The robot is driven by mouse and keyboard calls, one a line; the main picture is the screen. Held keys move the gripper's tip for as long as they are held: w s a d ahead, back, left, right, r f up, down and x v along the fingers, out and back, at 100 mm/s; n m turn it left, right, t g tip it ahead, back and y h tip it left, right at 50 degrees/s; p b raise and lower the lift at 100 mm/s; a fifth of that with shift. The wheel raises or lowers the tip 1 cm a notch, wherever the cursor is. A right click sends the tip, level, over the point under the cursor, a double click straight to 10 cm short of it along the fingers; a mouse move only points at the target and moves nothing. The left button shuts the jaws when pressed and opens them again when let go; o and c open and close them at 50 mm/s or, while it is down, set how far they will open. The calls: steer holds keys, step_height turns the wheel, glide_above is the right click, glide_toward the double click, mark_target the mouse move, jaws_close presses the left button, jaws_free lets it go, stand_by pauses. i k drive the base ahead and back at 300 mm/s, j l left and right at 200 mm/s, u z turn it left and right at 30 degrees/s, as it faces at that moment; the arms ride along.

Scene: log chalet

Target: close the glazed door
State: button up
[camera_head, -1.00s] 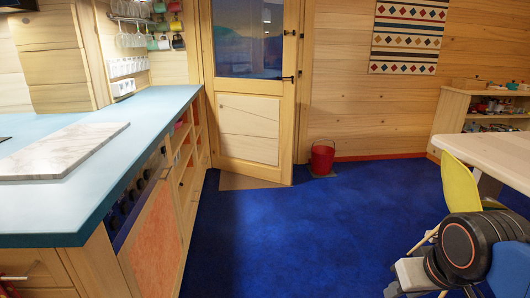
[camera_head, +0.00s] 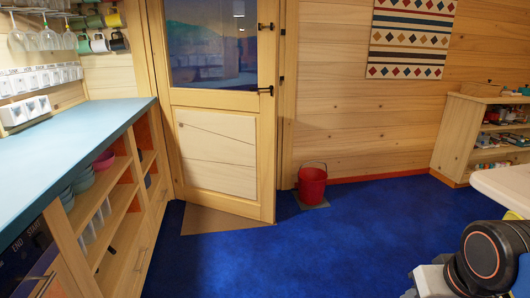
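The glazed door (camera_head: 218,150) is ahead, left of centre, with a dark glass pane (camera_head: 212,45) above a pale wooden panel. It stands ajar. Its hinge side is at the left by the counter, and its free right edge stands out into the room, nearer me than the frame (camera_head: 287,100). A dark lever handle (camera_head: 265,90) is on the free edge. My gripper is out of view; only part of my arm shows at the lower right, apart from the door.
A red bucket (camera_head: 312,185) stands on the floor just right of the door. A brown mat (camera_head: 210,219) lies at the door's foot. A blue-topped counter (camera_head: 75,145) runs along the left. A table (camera_head: 505,185) and shelves (camera_head: 465,135) are at the right. The blue floor between is clear.

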mark_target(221, 144)
steer(key=i+u, duration=0.2)
steer(key=i, duration=0.65)
steer(key=i+l+u, duration=0.2)
steer(key=i, duration=0.65)
steer(key=i+u, duration=0.3)
steer(key=u, duration=0.3)
steer(key=i, duration=0.05)
